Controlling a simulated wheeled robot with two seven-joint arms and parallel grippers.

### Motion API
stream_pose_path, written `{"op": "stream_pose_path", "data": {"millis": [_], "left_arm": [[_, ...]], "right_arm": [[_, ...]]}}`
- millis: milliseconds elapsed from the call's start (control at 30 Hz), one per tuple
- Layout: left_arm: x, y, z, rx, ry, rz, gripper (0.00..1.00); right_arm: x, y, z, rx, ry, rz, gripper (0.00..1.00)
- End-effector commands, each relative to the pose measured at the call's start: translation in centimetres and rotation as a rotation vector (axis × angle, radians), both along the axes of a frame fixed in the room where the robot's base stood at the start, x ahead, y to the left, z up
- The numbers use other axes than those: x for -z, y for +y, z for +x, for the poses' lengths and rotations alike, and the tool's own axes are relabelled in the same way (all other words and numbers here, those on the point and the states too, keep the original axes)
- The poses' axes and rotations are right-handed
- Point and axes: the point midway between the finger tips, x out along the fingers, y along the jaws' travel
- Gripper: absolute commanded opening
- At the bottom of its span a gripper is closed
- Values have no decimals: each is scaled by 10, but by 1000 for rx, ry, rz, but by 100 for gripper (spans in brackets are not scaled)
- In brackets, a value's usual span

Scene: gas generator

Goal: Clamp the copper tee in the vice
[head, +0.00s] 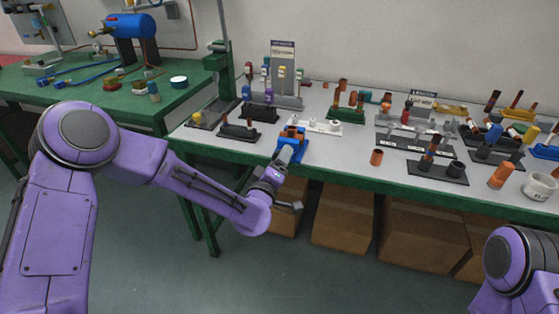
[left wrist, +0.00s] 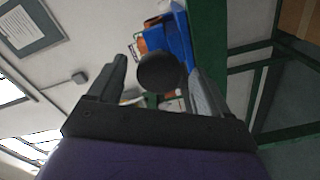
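The blue vice (head: 298,146) stands at the front edge of the bench, and it also shows in the left wrist view (left wrist: 179,42). A small orange-brown piece (head: 292,132) at the top of the vice looks like the copper tee; its exact seating between the jaws is too small to tell. My left gripper (head: 284,156) is at the front of the vice. In the left wrist view its two fingers stand apart, with a dark round knob (left wrist: 160,72) of the vice between them. I cannot tell whether either finger touches the knob. My right gripper is out of view.
The green-edged bench (head: 340,164) holds several fitting racks. A copper coupling (head: 376,157) stands right of the vice, and a white mug (head: 538,187) is far right. Cardboard boxes (head: 343,216) sit underneath. A second green bench (head: 108,107) is at left. The floor in front is clear.

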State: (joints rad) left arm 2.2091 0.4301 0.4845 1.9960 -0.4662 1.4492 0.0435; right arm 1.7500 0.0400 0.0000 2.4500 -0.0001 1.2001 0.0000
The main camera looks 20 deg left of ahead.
Motion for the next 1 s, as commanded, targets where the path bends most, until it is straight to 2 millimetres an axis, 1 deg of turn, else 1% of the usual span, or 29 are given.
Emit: {"op": "stream_pose_path", "data": {"millis": [467, 533, 633, 733, 800, 967, 1000], "left_arm": [[0, 0, 0, -1, 0, -10, 79], [3, 1, 0, -3, 3, -90, 79], [5, 2, 0, -4, 9, -294, 79], [3, 1, 0, -3, 14, -438, 79], [1, 1, 0, -2, 16, -486, 79], [-1, 0, 0, -1, 16, -495, 79], [-1, 0, 0, -1, 17, -494, 75]], "right_arm": [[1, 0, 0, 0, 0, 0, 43], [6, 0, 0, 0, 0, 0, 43], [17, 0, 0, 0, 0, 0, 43], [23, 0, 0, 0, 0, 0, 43], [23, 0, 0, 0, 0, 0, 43], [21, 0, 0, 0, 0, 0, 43], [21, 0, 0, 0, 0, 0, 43]]}}
